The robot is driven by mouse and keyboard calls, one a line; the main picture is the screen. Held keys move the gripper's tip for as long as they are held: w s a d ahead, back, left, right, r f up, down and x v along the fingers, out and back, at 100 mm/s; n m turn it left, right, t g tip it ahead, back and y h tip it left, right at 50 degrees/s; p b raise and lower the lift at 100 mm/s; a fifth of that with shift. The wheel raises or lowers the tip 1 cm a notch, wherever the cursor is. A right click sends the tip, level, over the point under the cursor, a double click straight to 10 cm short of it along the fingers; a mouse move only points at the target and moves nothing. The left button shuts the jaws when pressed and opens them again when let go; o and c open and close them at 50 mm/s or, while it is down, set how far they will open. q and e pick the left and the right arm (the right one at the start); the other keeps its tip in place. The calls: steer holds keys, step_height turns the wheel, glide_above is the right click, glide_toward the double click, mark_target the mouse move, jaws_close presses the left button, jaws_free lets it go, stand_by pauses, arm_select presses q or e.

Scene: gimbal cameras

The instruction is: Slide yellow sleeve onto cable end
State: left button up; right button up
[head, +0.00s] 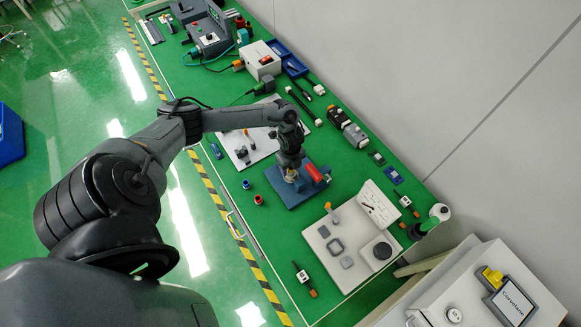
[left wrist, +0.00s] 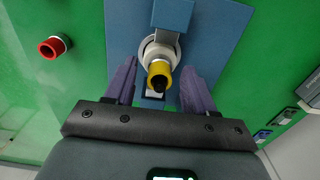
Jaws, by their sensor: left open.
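The yellow sleeve (left wrist: 160,67) stands in front of a grey-white round part (left wrist: 154,48) on a blue fixture plate (left wrist: 215,22). Its dark end faces the left wrist camera; whether that dark spot is a hole or the cable end I cannot tell. My left gripper (left wrist: 158,78) is open, with one finger on each side of the sleeve and a visible gap to both. In the head view my left gripper (head: 290,172) is low over the blue fixture plate (head: 290,197), and a bit of yellow shows there. My right gripper is in neither view.
A red cylinder (head: 314,172) sits on the right of the blue plate. A red ring-shaped part (left wrist: 52,47) and a blue one (head: 246,185) are on the green bench to the left. A light board with parts (head: 350,245) lies nearer front right.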

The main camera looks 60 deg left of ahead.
arm_select(q)
step_height(320, 180, up, 10)
steer(key=shift+p, duration=0.4)
